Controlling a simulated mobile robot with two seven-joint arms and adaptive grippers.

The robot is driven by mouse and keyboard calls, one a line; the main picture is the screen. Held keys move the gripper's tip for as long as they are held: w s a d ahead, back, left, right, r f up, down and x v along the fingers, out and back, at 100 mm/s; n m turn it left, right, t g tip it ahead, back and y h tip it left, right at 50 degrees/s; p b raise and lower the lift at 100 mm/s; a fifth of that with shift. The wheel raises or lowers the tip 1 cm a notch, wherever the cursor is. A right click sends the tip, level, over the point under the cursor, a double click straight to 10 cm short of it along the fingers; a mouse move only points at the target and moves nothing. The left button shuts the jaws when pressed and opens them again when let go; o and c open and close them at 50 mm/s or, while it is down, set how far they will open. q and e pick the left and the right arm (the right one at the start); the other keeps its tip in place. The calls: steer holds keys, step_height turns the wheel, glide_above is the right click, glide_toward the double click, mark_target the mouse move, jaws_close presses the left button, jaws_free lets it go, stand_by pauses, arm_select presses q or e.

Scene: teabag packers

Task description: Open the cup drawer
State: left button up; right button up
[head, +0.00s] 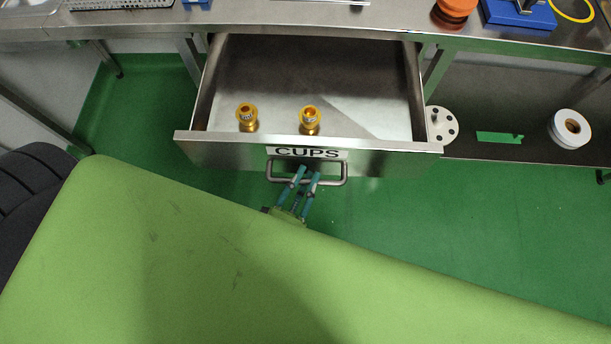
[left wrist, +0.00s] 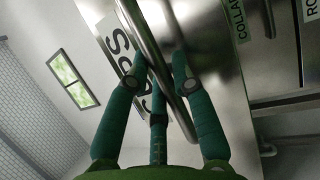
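The cup drawer (head: 226,150) is pulled well out from under the steel bench in the head view, and its inside shows. A label reading CUPS (head: 307,153) is on its front, above a bar handle (head: 340,180). Two gold cups stand inside, one at the left (head: 247,118) and one at the middle (head: 310,121). My left gripper (head: 307,172) has its teal fingers at the handle. In the left wrist view the handle bar (left wrist: 146,38) runs between the fingers (left wrist: 160,62); whether they grip it is unclear. My right gripper is not in view.
The bench top (head: 345,16) holds an orange stack (head: 453,12) and a blue device (head: 519,14) at the right. A lower shelf (head: 540,145) at the right carries a white roll (head: 570,129). Green floor (head: 400,220) is clear around the drawer.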

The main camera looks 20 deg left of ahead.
arm_select(q)
steer(key=shift+o, duration=0.5)
steer(key=v, duration=1.2)
steer(key=shift+f, duration=0.15)
step_height(320, 180, down, 22)
steer(key=a+m+g+h, duration=0.1)
steer(key=a+m+g, duration=0.1)
steer(key=m+g, duration=0.75)
steer(key=s+a+f+m+g+y, duration=0.3)
steer(key=s+a+f+m+g, duration=0.5)
steer(key=f, duration=0.5)
steer(key=shift+s+a+f+m+g, duration=0.2)
steer(key=shift+s+a+m+g, duration=0.15)
steer(key=shift+s+a+g, duration=0.5)
